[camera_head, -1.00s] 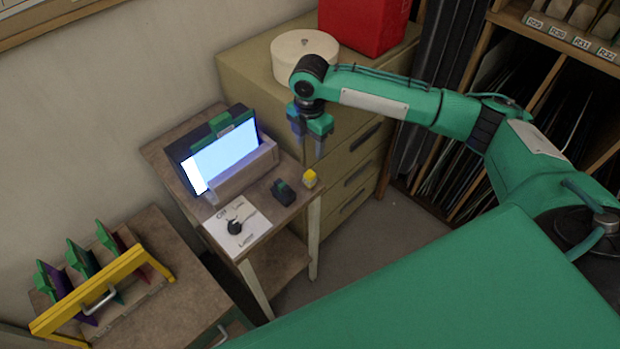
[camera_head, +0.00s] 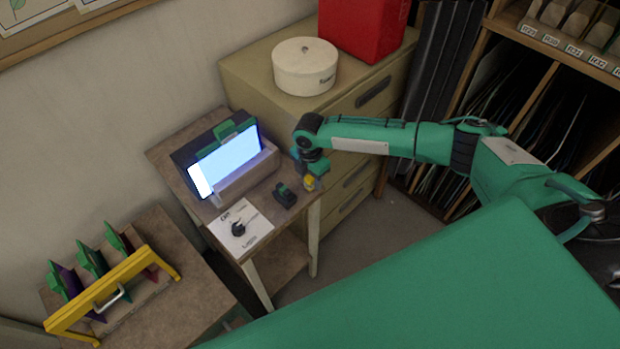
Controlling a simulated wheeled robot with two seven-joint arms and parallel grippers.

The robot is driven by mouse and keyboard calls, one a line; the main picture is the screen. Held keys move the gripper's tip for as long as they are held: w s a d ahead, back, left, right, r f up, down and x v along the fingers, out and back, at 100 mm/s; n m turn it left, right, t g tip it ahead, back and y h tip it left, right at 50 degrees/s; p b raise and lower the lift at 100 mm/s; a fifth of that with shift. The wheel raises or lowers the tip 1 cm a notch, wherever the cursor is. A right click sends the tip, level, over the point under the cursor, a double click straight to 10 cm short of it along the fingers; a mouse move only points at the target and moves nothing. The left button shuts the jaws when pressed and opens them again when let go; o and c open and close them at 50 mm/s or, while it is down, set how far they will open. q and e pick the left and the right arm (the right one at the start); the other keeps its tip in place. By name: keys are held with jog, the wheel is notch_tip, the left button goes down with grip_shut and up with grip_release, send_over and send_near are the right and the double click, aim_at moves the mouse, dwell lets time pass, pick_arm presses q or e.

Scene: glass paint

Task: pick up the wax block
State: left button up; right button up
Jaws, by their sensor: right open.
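The wax block (camera_head: 309,183) is a small yellow piece with a pale top at the right corner of the small wooden table (camera_head: 225,262). My right gripper (camera_head: 310,178) points down right over it, open, with its fingers at the block and partly hiding it. I cannot tell whether the fingers touch the block. My left gripper is not in view.
A dark small object (camera_head: 285,195) stands just left of the block. A white card (camera_head: 241,226) with a black knob lies in front. A lit panel in a holder (camera_head: 226,165) stands behind. A drawer cabinet (camera_head: 262,85) bears a round white container (camera_head: 304,66).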

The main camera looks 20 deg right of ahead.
aim_at(310, 177)
jog(key=shift+f, duration=0.5)
jog(key=c, duration=1.1)
jog(key=shift+r, duration=0.1)
jog(key=shift+r, duration=0.6)
jog(key=shift+r+b, duration=2.65)
jog(key=shift+r, duration=6.7)
